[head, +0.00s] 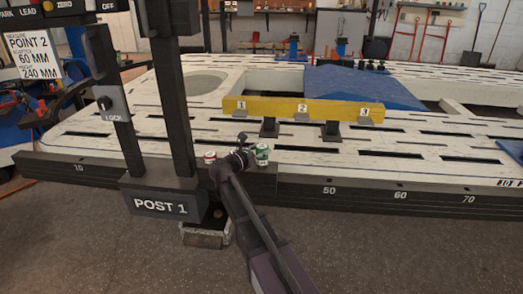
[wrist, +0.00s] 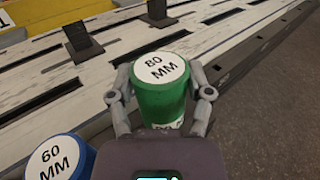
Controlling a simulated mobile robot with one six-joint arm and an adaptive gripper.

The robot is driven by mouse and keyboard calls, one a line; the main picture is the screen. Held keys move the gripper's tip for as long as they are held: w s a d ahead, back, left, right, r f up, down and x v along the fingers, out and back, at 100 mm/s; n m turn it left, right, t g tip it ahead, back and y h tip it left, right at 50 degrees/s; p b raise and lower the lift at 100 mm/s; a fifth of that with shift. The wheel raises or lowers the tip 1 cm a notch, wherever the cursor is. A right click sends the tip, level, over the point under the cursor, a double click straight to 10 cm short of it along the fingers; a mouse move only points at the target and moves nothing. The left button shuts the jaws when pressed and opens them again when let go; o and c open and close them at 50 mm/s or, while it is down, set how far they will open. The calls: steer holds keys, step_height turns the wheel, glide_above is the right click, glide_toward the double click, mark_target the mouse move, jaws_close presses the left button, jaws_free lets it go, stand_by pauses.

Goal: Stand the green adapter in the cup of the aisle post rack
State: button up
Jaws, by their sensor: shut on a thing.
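The green adapter (wrist: 162,100) is a short cylinder with a white top marked 80 MM. My gripper (wrist: 160,85) is shut on it, with one finger on each side. In the head view the green adapter (head: 262,154) shows beside my gripper (head: 246,156), at the bench's front edge. A blue adapter (wrist: 60,160) marked 60 MM stands close by at the lower left of the wrist view. The cup of the aisle post rack cannot be made out in either view.
A red-and-white adapter (head: 209,157) stands left of my gripper. The dark POST 1 column (head: 160,205) rises at the left. A yellow beam (head: 300,111) numbered 1 to 3 lies across the slotted bench (head: 400,165).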

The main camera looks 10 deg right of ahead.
steer(key=shift+f+b, duration=0.5)
steer(key=shift+f, duration=0.05)
steer(key=o, duration=1.3)
steer(key=shift+a, duration=0.1)
steer(key=shift+v, duration=6)
